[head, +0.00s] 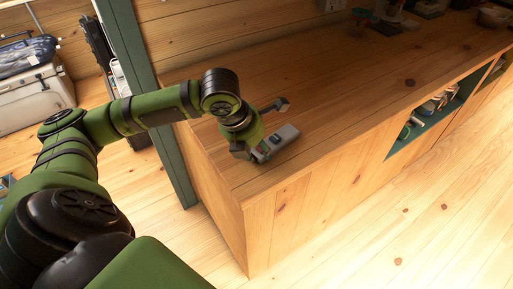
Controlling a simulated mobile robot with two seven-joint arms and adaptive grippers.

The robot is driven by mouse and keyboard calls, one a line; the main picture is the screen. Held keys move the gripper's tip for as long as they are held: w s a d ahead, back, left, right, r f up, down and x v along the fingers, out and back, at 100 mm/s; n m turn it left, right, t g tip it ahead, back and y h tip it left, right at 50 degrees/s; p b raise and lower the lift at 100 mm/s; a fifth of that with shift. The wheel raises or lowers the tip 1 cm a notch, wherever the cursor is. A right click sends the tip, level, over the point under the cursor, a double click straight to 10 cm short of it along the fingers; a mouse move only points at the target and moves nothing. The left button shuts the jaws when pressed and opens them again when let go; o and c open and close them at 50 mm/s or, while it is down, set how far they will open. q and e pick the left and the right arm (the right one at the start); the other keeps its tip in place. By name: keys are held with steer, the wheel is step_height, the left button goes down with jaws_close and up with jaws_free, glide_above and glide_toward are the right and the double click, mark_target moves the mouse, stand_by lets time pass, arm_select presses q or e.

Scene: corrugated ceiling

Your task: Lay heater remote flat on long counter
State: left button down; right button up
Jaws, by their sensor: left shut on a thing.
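The heater remote (282,137) looks like a small grey block over the near left end of the long wooden counter (330,85). My left gripper (262,148) comes in from the left, tilted down, and is shut on the remote. The remote is at or just above the counter top, close to its front edge; I cannot tell whether it touches the wood. Part of it is hidden by the gripper. My right gripper is not in view.
Several small items (389,12) stand at the counter's back right. An open shelf (428,113) with items is set in the counter front. A green post (147,85) rises at the counter's left end. Cases (32,90) stand far left. The counter's middle is clear.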

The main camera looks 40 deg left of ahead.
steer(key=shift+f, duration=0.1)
arm_select(q)
steer(key=c, duration=0.6)
jaws_free()
steer(key=shift+c, duration=0.2)
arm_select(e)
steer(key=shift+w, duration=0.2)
arm_select(q)
steer(key=v, duration=1.2)
steer(key=shift+f, duration=0.1)
